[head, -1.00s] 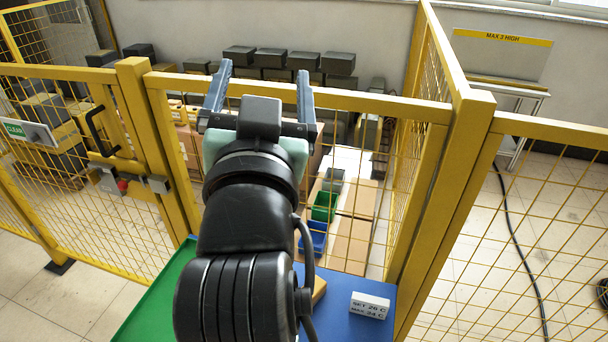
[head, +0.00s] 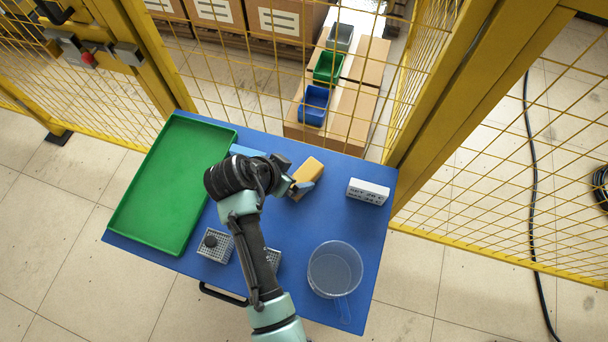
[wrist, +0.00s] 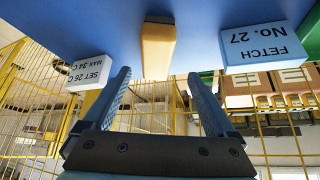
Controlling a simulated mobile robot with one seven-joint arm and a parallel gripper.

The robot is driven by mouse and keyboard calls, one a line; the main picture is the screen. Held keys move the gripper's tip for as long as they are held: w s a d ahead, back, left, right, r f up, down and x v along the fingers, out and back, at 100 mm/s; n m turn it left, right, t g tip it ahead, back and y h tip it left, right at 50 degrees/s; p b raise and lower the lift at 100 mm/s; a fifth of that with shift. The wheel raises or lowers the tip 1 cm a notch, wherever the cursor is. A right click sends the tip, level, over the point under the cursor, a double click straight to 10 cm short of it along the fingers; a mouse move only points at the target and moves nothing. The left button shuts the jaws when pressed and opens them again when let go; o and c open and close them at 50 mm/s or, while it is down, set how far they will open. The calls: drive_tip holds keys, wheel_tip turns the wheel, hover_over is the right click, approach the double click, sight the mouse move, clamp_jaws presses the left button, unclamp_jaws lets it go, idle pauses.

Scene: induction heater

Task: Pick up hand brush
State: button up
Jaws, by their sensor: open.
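A tan-yellow block with a dark strip at one end, which looks like the hand brush (head: 312,167), lies on the blue table (head: 290,235) near its far edge. In the wrist view the brush (wrist: 158,48) is centred above the gap between the fingertips, with clear space around it. My gripper (wrist: 158,78) is open and empty, its two blue-grey fingers spread apart. In the head view my gripper (head: 302,187) is close to the brush's near side, partly hidden by my arm. I cannot tell whether a finger touches it.
A white sign block (head: 368,191) stands right of the brush; a light-blue "FETCH No. 27" block (wrist: 264,48) is on its other side. A green tray (head: 170,185), perforated block (head: 215,250) and clear jug (head: 335,262) share the table. Yellow mesh fencing (head: 280,70) stands behind.

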sight(303, 176)
drive_tip(key=shift+s+x, duration=0.15)
drive_tip(key=shift+x, duration=1.45)
drive_tip(key=shift+s+x, duration=0.2)
drive_tip(key=shift+x, duration=1.4)
drive_tip(key=shift+d+f, duration=0.15)
drive_tip(key=shift+c, duration=0.3)
clamp_jaws()
